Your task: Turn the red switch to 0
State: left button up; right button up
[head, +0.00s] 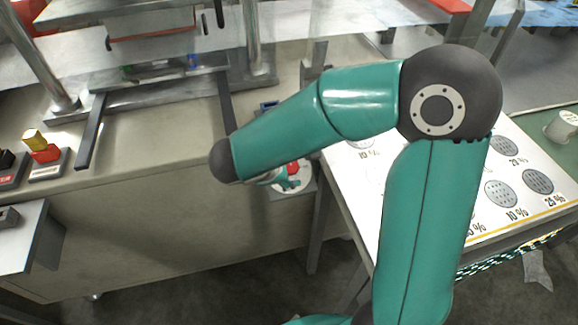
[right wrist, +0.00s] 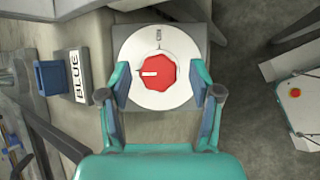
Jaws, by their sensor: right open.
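The red switch (right wrist: 158,74) is an eight-sided knob on a white round dial (right wrist: 135,45) on a grey plate. Its white pointer mark faces left in the right wrist view. A small mark sits at the top of the dial; I cannot read it surely. My right gripper (right wrist: 161,80) is open, with one finger on each side of the knob, apart from it in the picture. In the head view the red switch (head: 292,167) is partly hidden by my right gripper (head: 290,182) and arm. My left gripper is not in view.
A blue block (right wrist: 52,77) beside a "BLUE" label (right wrist: 76,75) is left of the dial. A box with a red button (right wrist: 295,93) is at the right. In the head view, a white board with percent marks (head: 480,220) lies right, and a press machine (head: 160,80) stands left.

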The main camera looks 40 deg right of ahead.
jog(key=v, duration=1.2)
